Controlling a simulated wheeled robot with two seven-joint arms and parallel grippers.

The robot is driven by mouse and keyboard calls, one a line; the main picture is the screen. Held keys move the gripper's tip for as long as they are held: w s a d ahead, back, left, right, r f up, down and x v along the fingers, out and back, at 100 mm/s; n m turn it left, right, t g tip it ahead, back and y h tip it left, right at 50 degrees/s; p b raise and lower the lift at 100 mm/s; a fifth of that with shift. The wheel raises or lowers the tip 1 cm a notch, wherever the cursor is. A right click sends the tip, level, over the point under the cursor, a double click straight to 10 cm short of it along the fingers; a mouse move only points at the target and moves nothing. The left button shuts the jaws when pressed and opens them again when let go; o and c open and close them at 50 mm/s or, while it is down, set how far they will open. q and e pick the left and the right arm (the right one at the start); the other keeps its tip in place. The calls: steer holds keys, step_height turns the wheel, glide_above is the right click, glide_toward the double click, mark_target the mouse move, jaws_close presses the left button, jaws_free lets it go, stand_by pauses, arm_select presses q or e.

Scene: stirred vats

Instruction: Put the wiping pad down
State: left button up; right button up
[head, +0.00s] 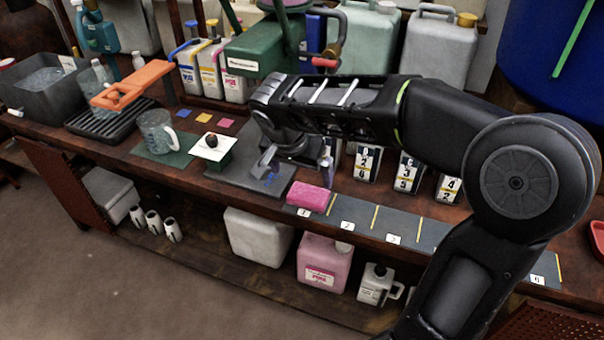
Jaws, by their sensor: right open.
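My right gripper (296,164) reaches in from the right, pointing down over the dark mat (232,176). Its fingers are apart, with nothing seen between them. It is behind and slightly left of the pink block, apart from it. My left gripper is not in view.
A small white-topped stand (213,148) and a clear jug (157,131) are left of the gripper. Numbered bottles (367,162) stand behind the numbered grey strip (395,229), whose slots look empty.

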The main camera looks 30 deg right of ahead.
stand_by(0.7)
steer(key=s+a+f+n+g+y, duration=0.1)
steer(key=a+f+n+y, duration=0.2)
steer(key=a+f, duration=0.65)
steer(key=s+a+f+n+g+y, duration=0.1)
steer(key=s+a+f+n+y, duration=0.15)
steer(key=a+f, duration=0.75)
steer(key=s+a+f+n+y, duration=0.1)
steer(key=s+a+f+n, duration=0.1)
steer(key=s+f, duration=0.5)
steer(key=s+a+f+n+y, duration=0.1)
steer(key=s+a+f+n, duration=0.1)
steer(key=s+f, duration=0.5)
steer(key=x, duration=0.5)
steer(key=shift+s, duration=0.35)
steer(key=shift+a+f+y, duration=0.1)
steer(key=shift+y, duration=0.15)
